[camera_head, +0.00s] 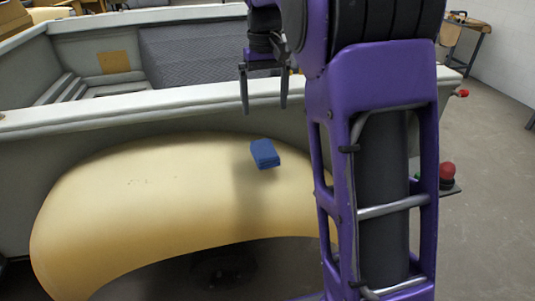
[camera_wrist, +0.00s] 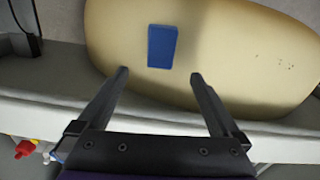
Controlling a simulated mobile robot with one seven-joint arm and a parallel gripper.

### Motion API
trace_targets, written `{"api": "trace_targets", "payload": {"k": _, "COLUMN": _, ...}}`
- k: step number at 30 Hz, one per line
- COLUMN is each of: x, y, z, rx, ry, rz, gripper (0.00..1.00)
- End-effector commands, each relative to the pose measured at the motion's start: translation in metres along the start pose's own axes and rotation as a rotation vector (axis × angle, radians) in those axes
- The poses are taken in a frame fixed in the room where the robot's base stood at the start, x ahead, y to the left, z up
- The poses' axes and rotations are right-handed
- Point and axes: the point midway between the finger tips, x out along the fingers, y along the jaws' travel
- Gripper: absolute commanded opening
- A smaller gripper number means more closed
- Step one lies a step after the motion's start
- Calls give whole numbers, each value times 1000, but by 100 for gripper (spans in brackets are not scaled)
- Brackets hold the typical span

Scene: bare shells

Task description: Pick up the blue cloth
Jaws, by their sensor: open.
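The blue cloth (camera_head: 265,154) is a small folded block lying on the curved tan surface (camera_head: 150,200) in the head view. In the wrist view the blue cloth (camera_wrist: 162,46) lies on the same tan surface, ahead of the fingertips and between their lines. My gripper (camera_head: 264,108) is open and empty, with its fingers pointing down, above the cloth in the head picture. It also shows in the wrist view (camera_wrist: 159,74), with its two fingers spread apart and not touching the cloth.
A pale shell wall with a flat rim (camera_head: 150,100) runs behind the tan surface. A red knob (camera_head: 447,172) sticks out at the right, partly near my arm. A wooden table (camera_head: 462,30) stands at the back right. Grey floor (camera_head: 495,200) is clear at the right.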

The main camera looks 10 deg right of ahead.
Motion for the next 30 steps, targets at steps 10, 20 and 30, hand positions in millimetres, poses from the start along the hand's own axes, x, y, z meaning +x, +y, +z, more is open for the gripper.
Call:
{"api": "trace_targets", "payload": {"k": 10, "x": 72, "y": -1, "z": 0, "rx": 2, "ry": -2, "rz": -1, "gripper": 100}}
{"api": "trace_targets", "payload": {"k": 20, "x": 101, "y": -1, "z": 2, "rx": 2, "ry": -2, "rz": 0, "gripper": 100}}
{"api": "trace_targets", "payload": {"k": 30, "x": 136, "y": -3, "z": 2, "rx": 1, "ry": 2, "rz": 0, "gripper": 100}}
